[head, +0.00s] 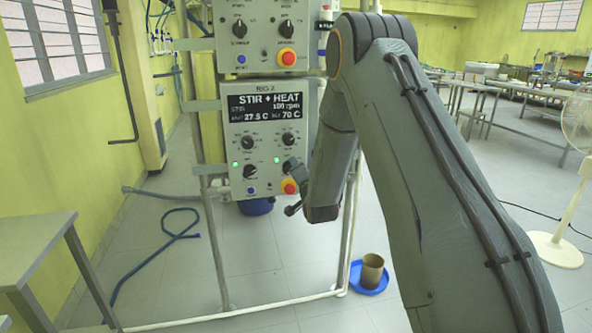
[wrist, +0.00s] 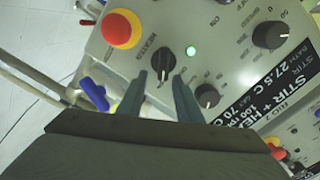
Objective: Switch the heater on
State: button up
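The control box (head: 267,104) marked RIG 2 shows "STIR + HEAT", 100 rpm, 27.5 C and set 70 C in the head view. The black heater knob (wrist: 163,61), labelled HEATER, shows in the wrist view with a pale pointer mark. The green lamp (wrist: 191,51) beside it is lit; it also shows lit in the head view (head: 277,160). My gripper (wrist: 159,78) is open, with its fingertips on either side of the knob. I cannot tell whether they touch it.
A red stop button (wrist: 121,29) with a yellow collar sits close to the heater knob. Two dials (wrist: 270,35) (wrist: 208,96) are nearby. A second lit green lamp (head: 235,164) stands by another knob (head: 250,171). White frame pipes surround the box.

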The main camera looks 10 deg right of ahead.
jog(key=s, duration=0.7)
jog(key=shift+s+a+f+b, duration=0.15)
jog(key=shift+b, duration=0.3)
jog(key=s+a+f+n+g, duration=0.1)
jog(key=s+n+g, duration=0.5)
jog(key=s, duration=1.4)
jog(key=s+a+f+n+g+p, duration=0.1)
jog(key=s+n+g, duration=0.5)
jog(key=s+g, duration=0.6)
jog(key=s+f, duration=0.1)
jog(key=s, duration=0.8)
jog(key=shift+f, duration=0.15)
